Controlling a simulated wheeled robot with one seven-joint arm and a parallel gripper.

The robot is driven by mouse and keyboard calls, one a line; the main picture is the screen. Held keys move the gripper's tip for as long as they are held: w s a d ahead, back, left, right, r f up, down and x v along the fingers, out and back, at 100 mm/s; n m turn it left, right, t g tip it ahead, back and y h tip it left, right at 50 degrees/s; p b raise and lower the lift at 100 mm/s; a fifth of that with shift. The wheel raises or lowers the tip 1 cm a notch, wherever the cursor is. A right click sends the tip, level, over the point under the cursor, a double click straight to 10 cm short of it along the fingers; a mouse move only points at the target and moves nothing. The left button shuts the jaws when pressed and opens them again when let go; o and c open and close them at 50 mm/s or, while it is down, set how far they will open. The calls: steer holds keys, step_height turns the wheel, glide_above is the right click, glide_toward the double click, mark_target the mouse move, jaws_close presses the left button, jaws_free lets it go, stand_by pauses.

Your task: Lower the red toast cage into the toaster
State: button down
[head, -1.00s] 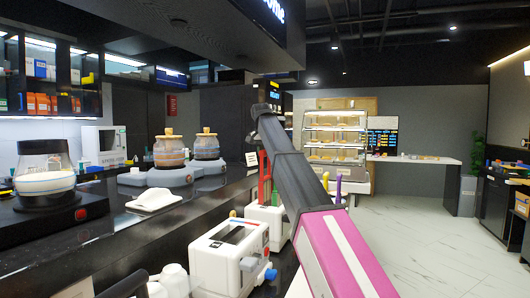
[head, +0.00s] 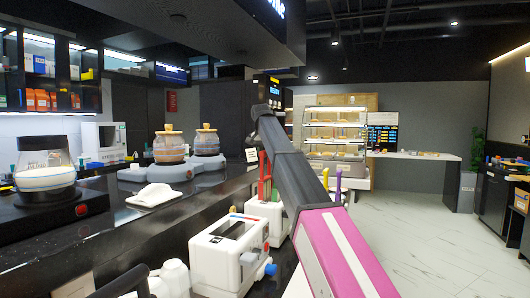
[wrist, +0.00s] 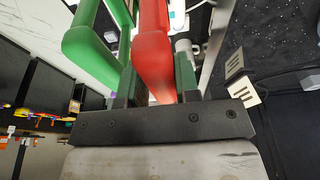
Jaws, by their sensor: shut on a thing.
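The red toast cage (head: 265,177) stands upright at a white toaster (head: 268,212) behind my arm. In the wrist view its red handle (wrist: 152,50) runs between the fingers of my gripper (wrist: 156,88), which is shut on it. A green cage handle (wrist: 92,48) is just left of the red one in the wrist view. In the head view my arm hides the gripper and part of that toaster. I cannot tell how deep the red cage sits.
Two jars (head: 170,147) and a glass-topped pot (head: 45,165) stand to the left. A display case (head: 336,140) is behind. The floor at right is clear.

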steer(key=shift+f, duration=1.05)
steer(key=c, duration=0.8)
jaws_free()
steer(key=shift+r, duration=0.1)
steer(key=shift+w+d+v, duration=0.1)
steer(key=shift+w+v, duration=0.15)
steer(key=shift+v, duration=0.85)
steer(key=shift+w+d+v, duration=0.1)
steer(key=shift+w+v, duration=0.15)
steer(key=shift+v, duration=0.85)
steer(key=shift+w+d+v, duration=0.1)
steer(key=shift+w+v, duration=0.15)
steer(key=shift+v, duration=0.85)
steer(key=shift+r, duration=0.2)
